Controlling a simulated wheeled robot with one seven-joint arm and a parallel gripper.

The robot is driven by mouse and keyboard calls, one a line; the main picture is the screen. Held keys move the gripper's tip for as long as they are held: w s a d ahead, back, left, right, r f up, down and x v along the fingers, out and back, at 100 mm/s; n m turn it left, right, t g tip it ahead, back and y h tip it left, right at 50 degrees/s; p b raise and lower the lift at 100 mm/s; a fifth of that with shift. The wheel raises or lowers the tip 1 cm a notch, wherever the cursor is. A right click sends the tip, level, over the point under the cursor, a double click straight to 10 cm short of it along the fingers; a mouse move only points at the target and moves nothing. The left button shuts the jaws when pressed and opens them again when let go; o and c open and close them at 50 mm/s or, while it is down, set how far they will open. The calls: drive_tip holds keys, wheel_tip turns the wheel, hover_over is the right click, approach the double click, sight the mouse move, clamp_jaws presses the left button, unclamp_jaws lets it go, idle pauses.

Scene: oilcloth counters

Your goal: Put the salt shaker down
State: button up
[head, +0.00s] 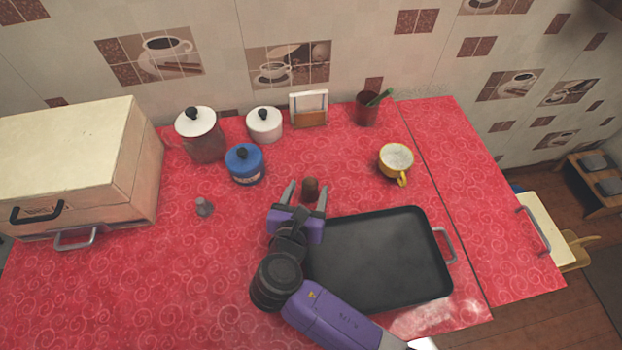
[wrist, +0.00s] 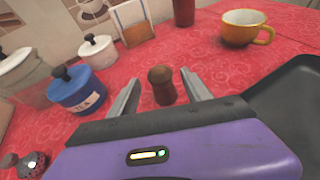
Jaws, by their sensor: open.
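A small brown wooden shaker (head: 310,187), which I take to be the salt shaker, stands upright on the red cloth just behind the black tray. It also shows in the wrist view (wrist: 162,86). My gripper (head: 304,196) is open, its two grey fingers spread to either side of the shaker. In the wrist view, my gripper (wrist: 161,78) shows gaps between the shaker and both fingers. A second small greyish shaker-like item (head: 204,207) stands to the left, apart from my gripper; it is partly cut off in the wrist view (wrist: 33,165).
The black tray (head: 375,262) lies right of my gripper. A yellow cup (head: 396,160) and dark red tumbler (head: 366,112) stand behind right. The front left cloth is clear.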

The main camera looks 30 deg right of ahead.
drive_tip(key=v, duration=0.5)
drive_tip(key=shift+s+a+r, duration=0.15)
drive_tip(key=shift+s+a, duration=0.1)
drive_tip(key=shift+s, duration=0.05)
